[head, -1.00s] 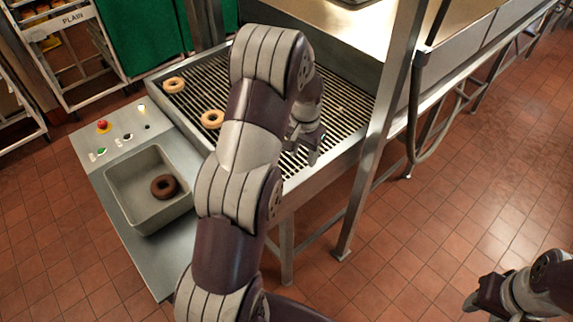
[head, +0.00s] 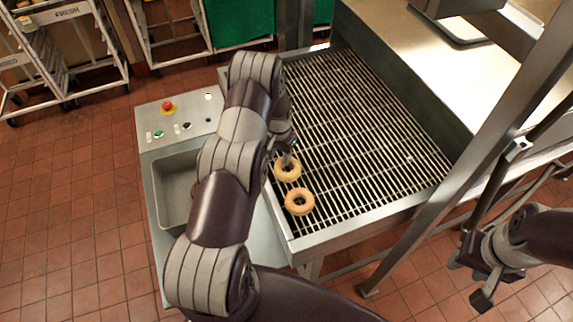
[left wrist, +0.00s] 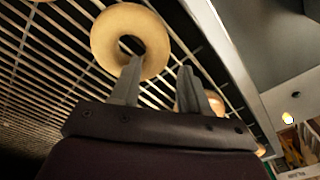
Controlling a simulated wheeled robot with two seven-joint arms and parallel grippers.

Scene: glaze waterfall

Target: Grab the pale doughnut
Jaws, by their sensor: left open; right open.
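The pale doughnut (head: 288,171) lies flat on the wire grate (head: 360,150), near its left front corner. A more golden doughnut (head: 299,202) lies just in front of it. My left gripper (head: 285,153) is over the grate at the pale doughnut's far edge, its tips partly hidden by my arm. In the left wrist view my left gripper (left wrist: 158,78) is open; one finger overlaps the hole of a pale ring (left wrist: 108,35), and contact cannot be told. Another doughnut (left wrist: 216,103) is partly hidden behind the other finger. My right gripper (head: 478,282) is open and empty, far right.
A metal basin (head: 174,190) is left of my left arm, partly hidden. A control panel (head: 182,122) with a red button stands behind it. A metal post (head: 440,200) rises at the right. Racks (head: 65,50) stand at the back left. Most of the grate is bare.

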